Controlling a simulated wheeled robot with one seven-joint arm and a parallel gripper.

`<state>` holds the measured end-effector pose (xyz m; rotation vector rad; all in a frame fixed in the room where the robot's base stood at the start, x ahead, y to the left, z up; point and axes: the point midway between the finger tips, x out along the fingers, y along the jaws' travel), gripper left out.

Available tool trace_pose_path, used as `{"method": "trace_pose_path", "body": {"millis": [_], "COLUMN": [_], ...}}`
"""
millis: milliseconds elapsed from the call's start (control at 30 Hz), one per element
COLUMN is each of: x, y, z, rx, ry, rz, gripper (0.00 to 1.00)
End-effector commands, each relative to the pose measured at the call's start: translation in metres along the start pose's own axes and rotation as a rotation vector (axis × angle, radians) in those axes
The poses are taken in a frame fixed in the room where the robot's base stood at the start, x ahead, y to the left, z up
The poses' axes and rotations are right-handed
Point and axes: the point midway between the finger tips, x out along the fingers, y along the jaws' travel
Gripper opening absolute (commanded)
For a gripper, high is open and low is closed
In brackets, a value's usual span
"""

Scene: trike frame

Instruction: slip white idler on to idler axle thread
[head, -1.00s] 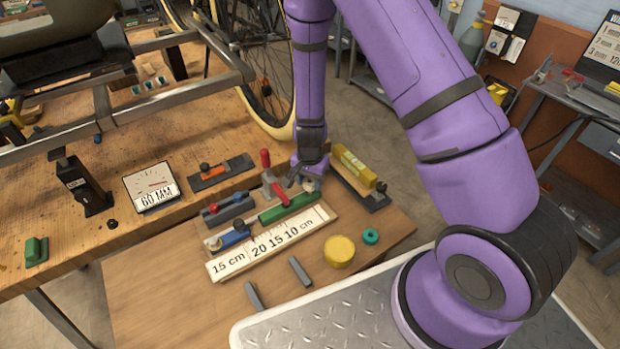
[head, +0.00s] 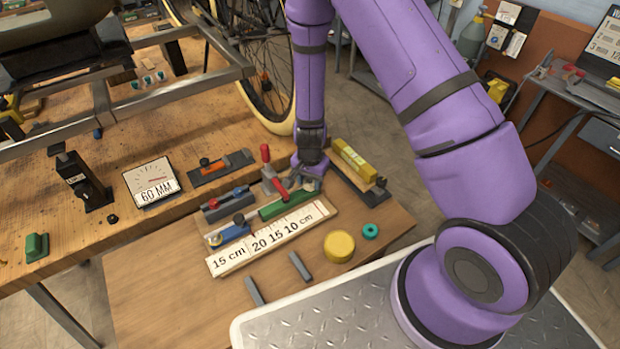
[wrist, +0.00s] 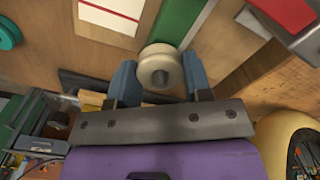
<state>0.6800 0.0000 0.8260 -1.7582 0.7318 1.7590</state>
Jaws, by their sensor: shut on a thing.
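The white idler (wrist: 156,66) is a cream-white grooved wheel, held between the two blue-grey fingers of my gripper (wrist: 160,78) in the wrist view. In the head view my gripper (head: 307,180) is low over the wooden board, at the right end of the green block (head: 287,204) and beside the red-handled clamp (head: 270,170); the idler is hard to make out there. I cannot pick out the idler axle thread in either view.
A yellow block (head: 354,160) on a dark base stands close right of my gripper. A white ruler strip (head: 268,240), a yellow disc (head: 339,246) and a teal ring (head: 370,231) lie nearer. A spoked wheel (head: 268,85) and the grey frame (head: 170,92) stand behind and left.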

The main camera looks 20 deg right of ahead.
Motion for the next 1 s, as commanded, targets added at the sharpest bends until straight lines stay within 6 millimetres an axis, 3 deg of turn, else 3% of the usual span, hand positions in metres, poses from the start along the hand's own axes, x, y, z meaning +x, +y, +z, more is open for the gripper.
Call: {"method": "trace_pose_path", "body": {"millis": [433, 467, 567, 1000], "x": [0.010, 0.009, 0.009, -0.001], "y": [0.000, 0.000, 0.000, -0.001], "z": [0.000, 0.000, 0.000, 0.000], "rx": [0.000, 0.000, 0.000, -0.001], "ry": [0.000, 0.000, 0.000, 0.002], "rz": [-0.001, -0.001, -0.001, -0.002], "gripper": [0.23, 0.52, 0.75, 0.75]}}
